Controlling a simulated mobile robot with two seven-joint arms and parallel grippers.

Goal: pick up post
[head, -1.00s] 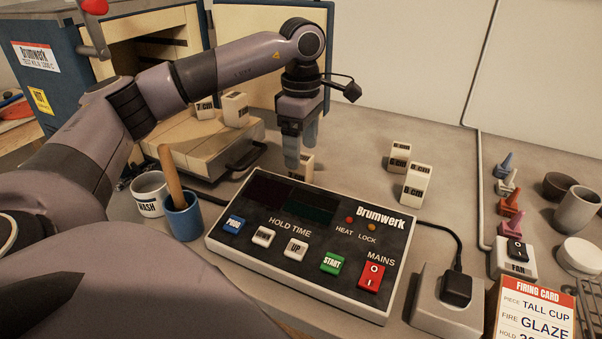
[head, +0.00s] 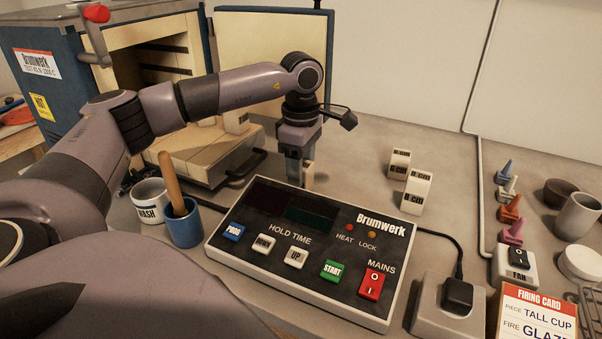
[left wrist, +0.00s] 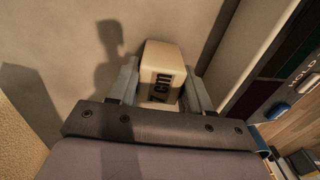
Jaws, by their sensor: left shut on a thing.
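A cream post marked 7 cm (left wrist: 163,75) sits between the fingers of my left gripper (left wrist: 158,84) in the left wrist view, its label facing the camera. In the head view my left gripper (head: 299,172) points down behind the control box, shut on this post (head: 309,174), of which only a narrow strip shows. I cannot tell whether the post's foot touches the table. Two more cream posts stand to the right, a rear one (head: 399,164) and a front one (head: 416,192). My right gripper is not in view.
The control box (head: 285,282) lies just in front of the gripper. The open kiln (head: 55,85) stands at the left, with posts (head: 237,122) partly hidden behind my arm. A white mug (head: 150,196) and a blue cup (head: 184,228) stand left of the box. Bare table lies right of the gripper.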

